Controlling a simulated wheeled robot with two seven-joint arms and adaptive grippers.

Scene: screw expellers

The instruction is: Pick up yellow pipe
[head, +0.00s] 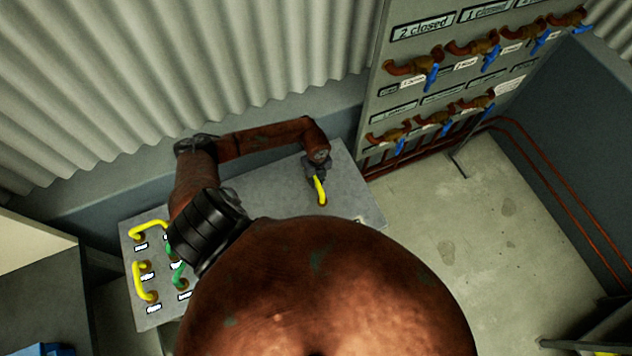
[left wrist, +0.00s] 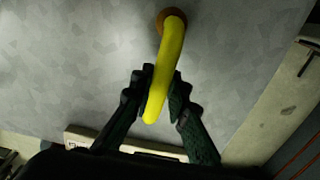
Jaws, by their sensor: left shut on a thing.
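The yellow pipe (head: 320,190) is at the right part of the grey metal panel in the head view. In the left wrist view the yellow pipe (left wrist: 168,75) runs from a round brown socket (left wrist: 171,17) at the top down between my fingers. My left gripper (head: 319,178) is shut on it, with one dark finger on each side; the left gripper also shows in the left wrist view (left wrist: 160,92). The pipe's upper end is at the socket; I cannot tell whether it is still seated there. My right gripper is not in view.
More yellow pipes (head: 149,229) and green pipes (head: 179,274) sit in the left part of the grey panel (head: 262,197). A wall board (head: 437,82) with several brown valves and blue handles stands at the right. Open floor (head: 440,240) lies right of the panel.

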